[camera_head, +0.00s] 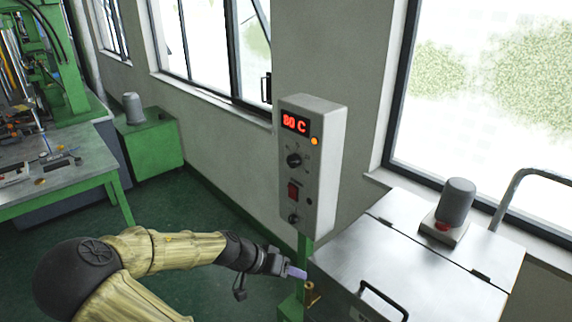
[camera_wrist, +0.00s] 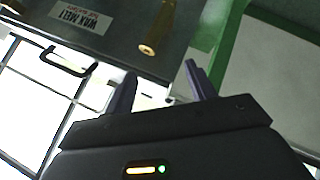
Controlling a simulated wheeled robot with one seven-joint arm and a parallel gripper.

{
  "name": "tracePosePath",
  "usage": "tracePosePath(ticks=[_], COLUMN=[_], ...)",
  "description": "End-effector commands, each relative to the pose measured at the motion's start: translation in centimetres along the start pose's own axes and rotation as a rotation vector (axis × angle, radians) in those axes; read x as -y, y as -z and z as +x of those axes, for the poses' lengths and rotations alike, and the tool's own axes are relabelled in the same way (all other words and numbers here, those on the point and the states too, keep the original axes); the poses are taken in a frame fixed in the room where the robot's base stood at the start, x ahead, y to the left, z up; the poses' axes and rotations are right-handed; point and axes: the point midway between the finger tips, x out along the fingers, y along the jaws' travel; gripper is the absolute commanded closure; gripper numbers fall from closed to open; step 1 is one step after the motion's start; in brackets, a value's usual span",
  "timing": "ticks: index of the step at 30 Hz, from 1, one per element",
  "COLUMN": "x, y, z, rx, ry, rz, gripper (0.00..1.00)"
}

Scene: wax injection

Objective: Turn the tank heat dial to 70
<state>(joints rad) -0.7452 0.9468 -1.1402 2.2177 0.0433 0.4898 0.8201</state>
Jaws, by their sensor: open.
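The grey control box (camera_head: 307,165) stands on a green post beside the wax tank (camera_head: 420,255). Its red display (camera_head: 295,123) reads 80 C, with an orange lamp (camera_head: 314,141) lit at its lower right. The black round dial (camera_head: 294,160) is below the display, above a red switch (camera_head: 293,191) and a smaller black knob (camera_head: 293,218). My gripper (camera_head: 299,273) is below the box near the post, apart from the dial. In the wrist view its two fingers (camera_wrist: 160,76) are spread with nothing between them. The dial is not in the wrist view.
A brass spout (camera_head: 309,291) sits low on the tank, close to my gripper; it also shows in the wrist view (camera_wrist: 158,30). The tank has a black handle (camera_head: 384,300) and a WAX MELT label (camera_wrist: 80,18). A green workbench (camera_head: 60,165) stands at left. Floor between is clear.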

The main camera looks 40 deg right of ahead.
Motion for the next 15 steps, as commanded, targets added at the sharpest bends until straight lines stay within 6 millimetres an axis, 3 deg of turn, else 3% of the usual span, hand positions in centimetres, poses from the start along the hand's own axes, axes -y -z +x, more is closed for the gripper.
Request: tracePosePath(ticks=[1,5,9,15], x=[-0.3,-0.9,-1.2,-1.6], y=[1.8,5.7,9.2,11.0], z=[-1.3,-5.3,-12.1,-21.9], rx=[-0.079,-0.276,-0.513,-0.788], ry=[-0.030,-0.068,-0.051,0.044], rz=[0.047,0.194,0.352,0.536], gripper=[0.45,0.45,0.45,0.45])
